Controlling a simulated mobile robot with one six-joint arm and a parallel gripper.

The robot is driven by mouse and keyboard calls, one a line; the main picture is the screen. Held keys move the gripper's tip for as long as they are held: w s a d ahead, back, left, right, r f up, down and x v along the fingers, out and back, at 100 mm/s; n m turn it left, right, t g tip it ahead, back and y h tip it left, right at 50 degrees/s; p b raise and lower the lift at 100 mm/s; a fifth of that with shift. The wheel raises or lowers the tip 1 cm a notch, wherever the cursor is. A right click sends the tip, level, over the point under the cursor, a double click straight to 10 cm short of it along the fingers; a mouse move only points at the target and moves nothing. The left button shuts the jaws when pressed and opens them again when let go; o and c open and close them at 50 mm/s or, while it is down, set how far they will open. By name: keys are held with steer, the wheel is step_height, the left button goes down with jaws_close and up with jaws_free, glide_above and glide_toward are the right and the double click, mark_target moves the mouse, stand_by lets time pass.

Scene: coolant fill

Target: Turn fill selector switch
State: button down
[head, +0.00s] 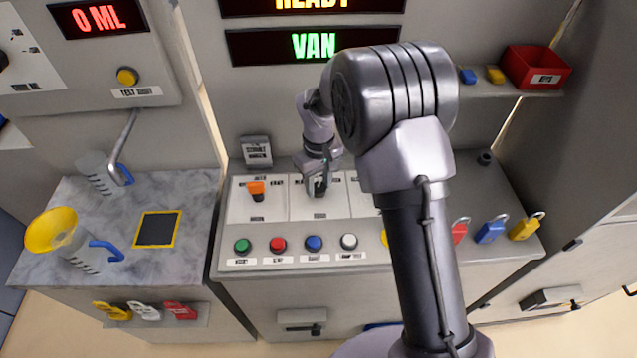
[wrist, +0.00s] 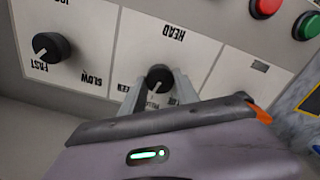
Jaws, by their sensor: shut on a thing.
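The middle black selector knob (wrist: 159,77) sits on a white panel marked "HEAD" in the wrist view. Its other labels are partly covered, and its pointer is not clear. My gripper (wrist: 158,88) has a finger on each side of this knob and is shut on it. An orange switch (head: 256,190) stands on the left panel in the head view.
Green (head: 242,246), red (head: 278,244), blue (head: 314,243) and white (head: 349,242) buttons line the console front. A display (head: 314,46) reads "VAN". A yellow funnel (head: 52,231) stands at left.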

mark_target(318, 187)
steer(key=m, duration=0.5)
steer(key=shift+m+b, duration=0.3)
steer(key=shift+m, duration=0.4)
steer(key=c, duration=0.9)
jaws_free()
steer(key=shift+r, duration=0.1)
step_height(318, 187, up, 17)
steer(key=p, duration=0.5)
steer(key=shift+r, duration=0.1)
